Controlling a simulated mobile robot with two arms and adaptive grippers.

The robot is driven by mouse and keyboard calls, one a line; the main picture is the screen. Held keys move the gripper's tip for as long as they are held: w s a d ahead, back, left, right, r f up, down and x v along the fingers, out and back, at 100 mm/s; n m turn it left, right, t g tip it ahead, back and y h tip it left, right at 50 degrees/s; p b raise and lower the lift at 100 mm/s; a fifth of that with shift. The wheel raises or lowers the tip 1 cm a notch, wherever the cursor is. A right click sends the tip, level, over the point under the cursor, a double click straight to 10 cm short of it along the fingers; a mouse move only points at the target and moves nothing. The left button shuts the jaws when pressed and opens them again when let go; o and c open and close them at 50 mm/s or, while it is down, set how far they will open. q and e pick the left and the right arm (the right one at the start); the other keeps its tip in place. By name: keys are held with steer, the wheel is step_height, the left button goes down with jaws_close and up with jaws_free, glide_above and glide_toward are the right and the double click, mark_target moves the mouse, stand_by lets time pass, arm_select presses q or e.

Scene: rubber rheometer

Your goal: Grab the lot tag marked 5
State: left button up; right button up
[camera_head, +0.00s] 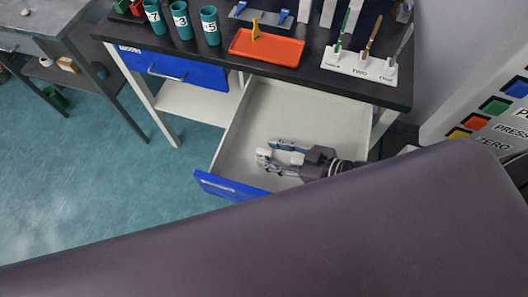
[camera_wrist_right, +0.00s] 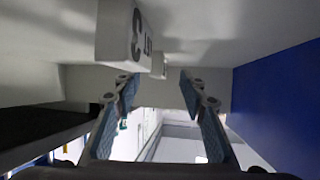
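My right gripper (camera_head: 276,158) is inside the open drawer (camera_head: 262,115), near its blue front panel. In the right wrist view my right gripper (camera_wrist_right: 158,85) has its fingers apart with nothing between them. A pale block marked 3 with partly visible lettering "LOT" (camera_wrist_right: 122,32) is at the upper left there, just beyond the left finger. A smaller pale block (camera_wrist_right: 158,65) sits behind it; its marking cannot be read. No tag marked 5 can be made out. My left gripper is not in view.
On the dark bench top stand teal cups marked 7 (camera_head: 155,17), 3 (camera_head: 181,20) and 5 (camera_head: 210,26). An orange tray (camera_head: 266,49) and a white tool rack (camera_head: 358,66) are beside them. A closed blue drawer (camera_head: 175,68) is at the left. The drawer walls surround my gripper.

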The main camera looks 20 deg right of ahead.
mark_target(266, 153)
steer(key=shift+x, duration=1.55)
steer(key=shift+c, duration=0.4)
steer(key=shift+d, duration=0.1)
jaws_close()
